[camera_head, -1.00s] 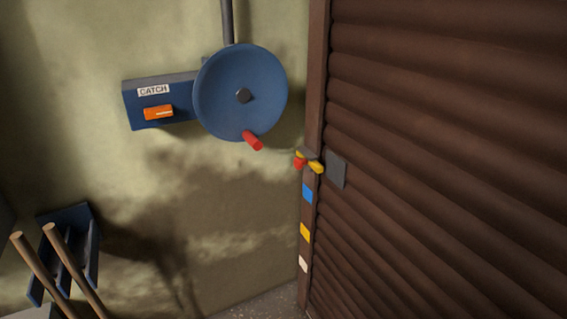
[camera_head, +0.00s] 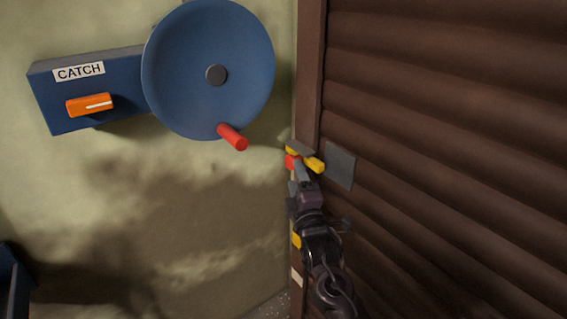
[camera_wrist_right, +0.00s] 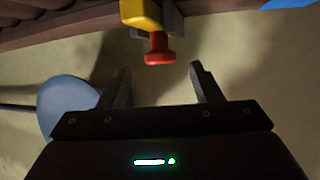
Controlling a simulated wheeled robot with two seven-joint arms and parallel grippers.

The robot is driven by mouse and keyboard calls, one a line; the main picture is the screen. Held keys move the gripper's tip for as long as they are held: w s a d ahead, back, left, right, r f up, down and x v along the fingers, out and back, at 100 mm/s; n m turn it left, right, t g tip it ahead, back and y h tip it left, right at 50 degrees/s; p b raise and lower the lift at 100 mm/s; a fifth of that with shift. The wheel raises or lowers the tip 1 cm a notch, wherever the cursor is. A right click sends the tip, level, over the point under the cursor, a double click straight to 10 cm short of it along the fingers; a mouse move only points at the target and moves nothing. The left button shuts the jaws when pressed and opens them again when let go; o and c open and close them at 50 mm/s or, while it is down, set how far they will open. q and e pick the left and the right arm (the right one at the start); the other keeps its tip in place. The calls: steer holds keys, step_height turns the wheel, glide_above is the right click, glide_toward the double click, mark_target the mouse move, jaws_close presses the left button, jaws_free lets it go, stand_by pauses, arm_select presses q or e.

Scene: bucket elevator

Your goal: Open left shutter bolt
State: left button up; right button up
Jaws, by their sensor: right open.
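The left shutter bolt is a yellow bar (camera_head: 315,165) with a red knob (camera_head: 291,161), in a grey bracket on the brown frame at the shutter's left edge. My right gripper (camera_head: 300,170) comes up from below, close to the bolt, and partly covers it. In the right wrist view, the yellow bolt (camera_wrist_right: 140,12) and red knob (camera_wrist_right: 159,50) are at the top. The open fingers (camera_wrist_right: 158,75) point at the knob, one to each side and just short of it, with nothing between them. My left gripper is not in view.
The brown slatted shutter (camera_head: 440,150) fills the right. A blue wheel (camera_head: 195,50) with a red handle (camera_head: 232,137) and a blue CATCH box (camera_head: 60,105) with an orange lever (camera_head: 90,105) are on the wall at left. A grey plate (camera_head: 340,166) is beside the bolt.

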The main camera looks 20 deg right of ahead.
mark_target(293, 169)
steer(key=x, duration=0.6)
steer(key=shift+f, duration=0.1)
steer(key=shift+c, duration=0.5)
jaws_close()
steer(key=w, duration=0.1)
steer(key=w+a, duration=0.1)
steer(key=w, duration=0.1)
steer(key=w+a, duration=0.1)
steer(key=w, duration=0.1)
steer(key=shift+w, duration=0.25)
steer(key=shift+o, duration=0.5)
jaws_free()
